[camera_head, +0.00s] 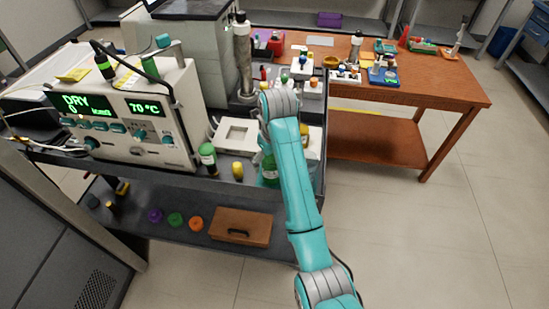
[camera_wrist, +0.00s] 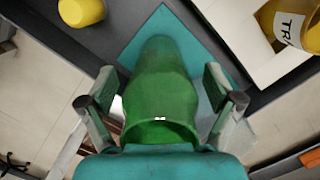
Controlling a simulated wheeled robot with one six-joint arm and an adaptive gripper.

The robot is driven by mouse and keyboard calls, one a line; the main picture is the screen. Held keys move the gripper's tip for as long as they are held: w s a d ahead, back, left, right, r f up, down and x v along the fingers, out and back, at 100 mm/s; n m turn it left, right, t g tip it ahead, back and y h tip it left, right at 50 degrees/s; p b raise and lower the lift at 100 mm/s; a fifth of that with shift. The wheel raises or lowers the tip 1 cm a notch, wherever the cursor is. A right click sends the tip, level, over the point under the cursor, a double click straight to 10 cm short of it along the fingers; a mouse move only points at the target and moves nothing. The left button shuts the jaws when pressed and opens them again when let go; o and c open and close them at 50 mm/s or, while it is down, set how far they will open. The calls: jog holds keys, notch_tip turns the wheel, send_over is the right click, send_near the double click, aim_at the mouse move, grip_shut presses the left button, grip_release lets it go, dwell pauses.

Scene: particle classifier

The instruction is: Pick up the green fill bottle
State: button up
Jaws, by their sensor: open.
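The green fill bottle (camera_wrist: 160,90) stands between the two fingers of my gripper (camera_wrist: 160,84) in the wrist view. It is translucent green, with an open-looking rim near the wrist. The fingers are spread, with a gap visible on each side of the bottle. The bottle is over a teal square mat (camera_wrist: 160,22). In the head view a green bottle (camera_head: 270,170) shows at the cart's front edge, partly hidden behind my arm. My gripper is mostly hidden by the arm there.
A yellow object (camera_wrist: 82,11) stands close by. A white frame (camera_head: 237,149) lies behind it; a yellow labelled container (camera_wrist: 296,28) shows at the upper right. A brown table (camera_head: 430,90) is behind.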

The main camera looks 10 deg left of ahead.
jog(key=c, duration=1.5)
jog(key=shift+w+r, duration=0.1)
jog(key=shift+r, duration=0.1)
